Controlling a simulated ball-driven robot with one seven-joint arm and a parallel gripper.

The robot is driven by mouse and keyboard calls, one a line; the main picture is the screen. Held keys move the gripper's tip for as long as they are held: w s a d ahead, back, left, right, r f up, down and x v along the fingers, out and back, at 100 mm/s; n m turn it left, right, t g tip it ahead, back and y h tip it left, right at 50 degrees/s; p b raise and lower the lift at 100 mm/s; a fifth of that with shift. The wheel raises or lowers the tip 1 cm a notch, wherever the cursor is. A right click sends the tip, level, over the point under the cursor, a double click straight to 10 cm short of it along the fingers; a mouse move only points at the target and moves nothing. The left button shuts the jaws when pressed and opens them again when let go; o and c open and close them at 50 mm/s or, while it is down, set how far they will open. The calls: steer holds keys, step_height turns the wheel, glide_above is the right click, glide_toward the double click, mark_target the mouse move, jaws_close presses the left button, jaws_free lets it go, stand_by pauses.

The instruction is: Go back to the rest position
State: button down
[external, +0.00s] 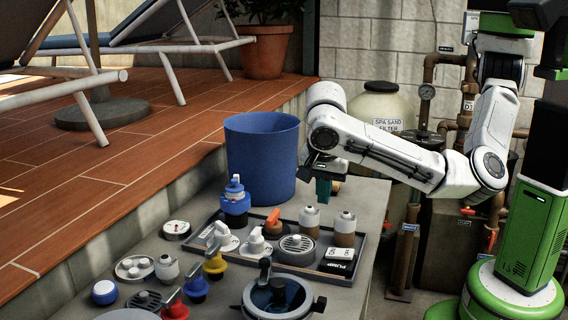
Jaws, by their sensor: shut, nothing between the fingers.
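My gripper (323,187) hangs at the end of my white arm, pointing down over the grey ledge. It is just right of the blue bucket (262,160) and above the back of the dark tray (345,272). The fingers are small and dark in this view. They look closed, and nothing shows between them. No rest position is marked in the picture.
The tray holds bottles (344,229), a round grate (297,243) and valve handles. More valves and caps (104,291) lie at the ledge's front left, with a round pot (278,298) in front. Pipes and a sand filter (383,105) stand behind my arm.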

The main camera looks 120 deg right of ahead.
steer(key=w+f+n+t+h+b, duration=0.25)
steer(key=w+f+n+t, duration=0.2)
steer(key=n+t, duration=0.6)
steer(key=s+a+f+n+y+b, duration=0.1)
steer(key=s+a+f+n+y, duration=0.3)
steer(key=a+n, duration=0.45)
steer(key=s+a+f+n+y+b, duration=0.1)
steer(key=s+a+f+n+y, duration=0.25)
steer(key=a+n, duration=0.5)
steer(key=s+d+f+g+p, duration=0.1)
steer(key=s+d+f+g, duration=0.1)
steer(key=s+d+f, duration=0.2)
steer(key=s+d+f+g+h+p, duration=0.1)
steer(key=s+d+f, duration=0.4)
steer(key=s+d, duration=0.6)
steer(key=s+d+f+m+g+h+p, duration=0.1)
steer(key=s+d+f+g, duration=0.3)
steer(key=s, duration=0.9)
steer(key=d+p, duration=0.1)
steer(key=d, duration=0.2)
steer(key=shift+s+d+f, duration=0.3)
steer(key=shift+f, duration=0.1)
